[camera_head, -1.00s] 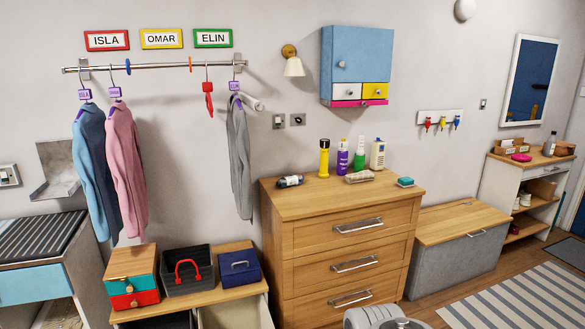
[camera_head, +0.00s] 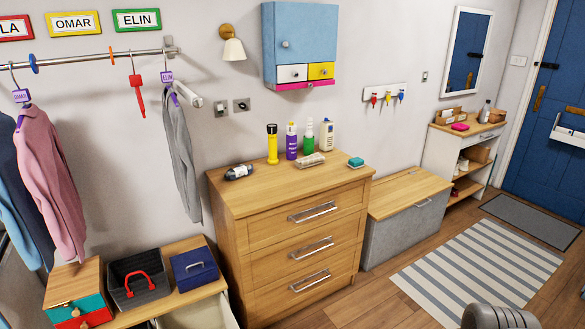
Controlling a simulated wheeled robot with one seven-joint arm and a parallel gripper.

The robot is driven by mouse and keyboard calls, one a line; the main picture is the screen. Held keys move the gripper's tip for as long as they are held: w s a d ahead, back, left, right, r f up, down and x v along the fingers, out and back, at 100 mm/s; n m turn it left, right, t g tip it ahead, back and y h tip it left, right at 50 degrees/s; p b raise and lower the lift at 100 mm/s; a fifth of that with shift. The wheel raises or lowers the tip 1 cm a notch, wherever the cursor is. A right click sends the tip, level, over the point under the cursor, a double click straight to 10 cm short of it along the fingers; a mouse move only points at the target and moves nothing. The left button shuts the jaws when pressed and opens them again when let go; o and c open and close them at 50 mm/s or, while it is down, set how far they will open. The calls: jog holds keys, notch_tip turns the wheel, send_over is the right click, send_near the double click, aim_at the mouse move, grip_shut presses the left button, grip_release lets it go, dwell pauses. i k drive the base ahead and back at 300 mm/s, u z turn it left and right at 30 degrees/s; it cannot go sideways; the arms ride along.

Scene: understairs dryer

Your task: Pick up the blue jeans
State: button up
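I cannot make out any blue jeans in this view. A light blue garment (camera_head: 18,225) and a dark navy garment (camera_head: 28,205) hang at the left edge, partly cut off and partly behind a pink garment (camera_head: 52,185). They look like tops on hangers, but I cannot tell exactly. A grey garment (camera_head: 181,150) hangs at the rail's right end from a tag reading ELIN. My gripper is not in view; only a grey part of my own arm shows at the bottom right.
A wooden drawer chest (camera_head: 290,194) stands in the middle with bottles on top. Right of it are a grey storage bench (camera_head: 402,232) and a shelf unit (camera_head: 468,133). A low bench at lower left holds a dark basket (camera_head: 138,288). The striped rug (camera_head: 478,275) is clear.

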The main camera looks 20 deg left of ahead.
aim_at(243, 170)
jog(key=z, duration=0.05)
jog(key=i, duration=3.05)
jog(key=u, duration=3.35)
jog(key=i, duration=0.5)
jog(key=z, duration=0.1)
